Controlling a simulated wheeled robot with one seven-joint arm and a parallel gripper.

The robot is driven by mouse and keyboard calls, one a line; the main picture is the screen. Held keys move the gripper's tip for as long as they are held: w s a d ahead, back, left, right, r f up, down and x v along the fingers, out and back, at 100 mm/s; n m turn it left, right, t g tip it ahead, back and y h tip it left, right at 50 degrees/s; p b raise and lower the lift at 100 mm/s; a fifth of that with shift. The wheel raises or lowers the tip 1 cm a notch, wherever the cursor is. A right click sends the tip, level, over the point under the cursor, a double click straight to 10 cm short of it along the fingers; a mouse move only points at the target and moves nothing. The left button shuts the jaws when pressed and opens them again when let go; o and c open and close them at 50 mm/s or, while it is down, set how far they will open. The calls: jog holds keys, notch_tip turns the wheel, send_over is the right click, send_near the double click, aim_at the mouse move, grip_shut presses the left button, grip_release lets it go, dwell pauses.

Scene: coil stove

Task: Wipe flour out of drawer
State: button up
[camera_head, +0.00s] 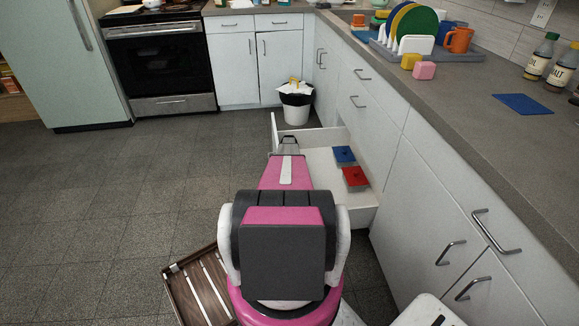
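A white drawer (322,163) stands pulled out from the lower cabinets, right of centre. A blue square item (344,154) and a red square item (355,177) lie inside it. I cannot make out flour on its pale floor, and my arm hides part of the drawer. My gripper (288,143) is at the drawer's left side, near its front; I cannot see whether its fingers touch it. The fingers are too small and hidden to tell open from shut. On the counter are a yellow sponge (410,61), a pink sponge (424,70) and a flat blue cloth (523,103).
A dish rack (386,48) with colored plates and an orange mug (459,40) sits at the back of the counter (460,95). Bottles (540,57) stand right. A trash bin (296,105) is beyond the drawer. A wooden slatted item (199,290) lies lower left. Floor (110,200) left is clear.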

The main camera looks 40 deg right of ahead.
jog(key=shift+w+d, duration=0.35)
jog(key=shift+w, duration=0.35)
jog(key=shift+w+d, duration=0.35)
jog(key=shift+w, duration=0.3)
jog(key=shift+f, duration=0.1)
